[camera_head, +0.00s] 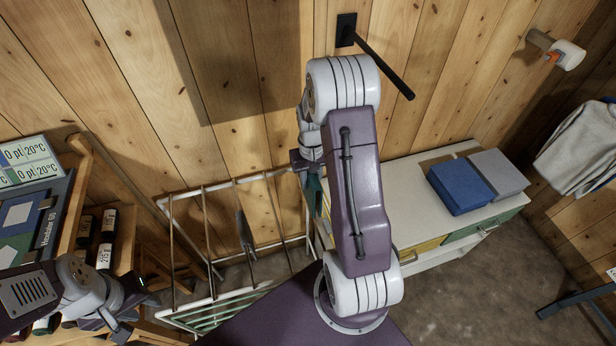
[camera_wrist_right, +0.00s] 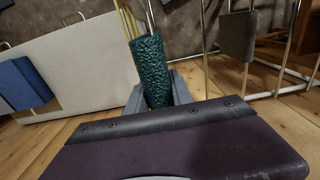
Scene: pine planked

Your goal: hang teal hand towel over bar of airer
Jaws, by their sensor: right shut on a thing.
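The teal hand towel (camera_wrist_right: 152,68) is gripped as a narrow bunched roll between the fingers of my right gripper (camera_wrist_right: 158,95) in the right wrist view. In the head view only a dark teal strip of the towel (camera_head: 313,196) shows beside my right arm, which hides much of that gripper. The airer (camera_head: 225,184), a white frame with thin bars, stands against the plank wall, just left of the held towel. A small grey cloth (camera_head: 245,232) hangs on it. My left gripper (camera_head: 128,300) is low at the left, away from the towel; its jaws are unclear.
A white cabinet (camera_head: 410,190) stands right of my right arm, with blue (camera_head: 458,188) and grey (camera_head: 497,174) folded items on top. A bottle rack (camera_head: 120,262) is at the left. A black wall bar (camera_head: 385,70) juts out above. Grey clothing (camera_head: 580,150) hangs at the right.

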